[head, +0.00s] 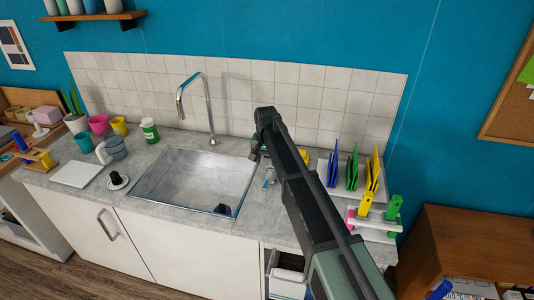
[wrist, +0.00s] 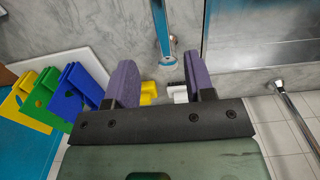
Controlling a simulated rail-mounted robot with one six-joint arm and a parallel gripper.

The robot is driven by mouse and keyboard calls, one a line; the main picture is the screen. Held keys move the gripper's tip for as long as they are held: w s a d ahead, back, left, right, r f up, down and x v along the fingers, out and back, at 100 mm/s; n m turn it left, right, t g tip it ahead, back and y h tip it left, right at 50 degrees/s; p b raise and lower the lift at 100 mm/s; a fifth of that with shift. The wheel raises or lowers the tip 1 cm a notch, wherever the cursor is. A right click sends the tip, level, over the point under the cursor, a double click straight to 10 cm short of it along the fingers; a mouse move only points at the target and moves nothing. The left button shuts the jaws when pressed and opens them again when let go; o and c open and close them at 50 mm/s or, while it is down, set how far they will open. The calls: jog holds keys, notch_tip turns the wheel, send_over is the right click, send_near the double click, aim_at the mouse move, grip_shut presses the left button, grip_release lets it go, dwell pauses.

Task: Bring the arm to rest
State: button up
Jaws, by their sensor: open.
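My arm (head: 300,180) reaches from the lower right of the head view up over the counter, right of the sink. My gripper shows in the wrist view (wrist: 157,62) with its two purple fingers apart. Nothing is seen held between them. Beyond the fingers are a small yellow object (wrist: 148,92) and a small white object (wrist: 180,93). In the head view the fingers are mostly hidden by the arm.
The sink (head: 190,180) with its tall faucet (head: 207,105) lies left of the arm. Blue, green and yellow upright pieces (head: 352,170) stand on a white tray close to its right. A white rack (head: 380,222) stands nearer. Cups and a green jar (head: 149,130) stand left of the sink.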

jog(key=s+d+f+n+b, duration=0.1)
jog(key=s+d, duration=0.9)
jog(key=s, duration=0.5)
jog(key=s+d+f+n+b, duration=0.1)
jog(key=s+d, duration=1)
jog(key=s, duration=0.5)
jog(key=shift+s+d+f, duration=0.2)
jog(key=shift+s+d, duration=0.05)
jog(key=shift+d, duration=0.05)
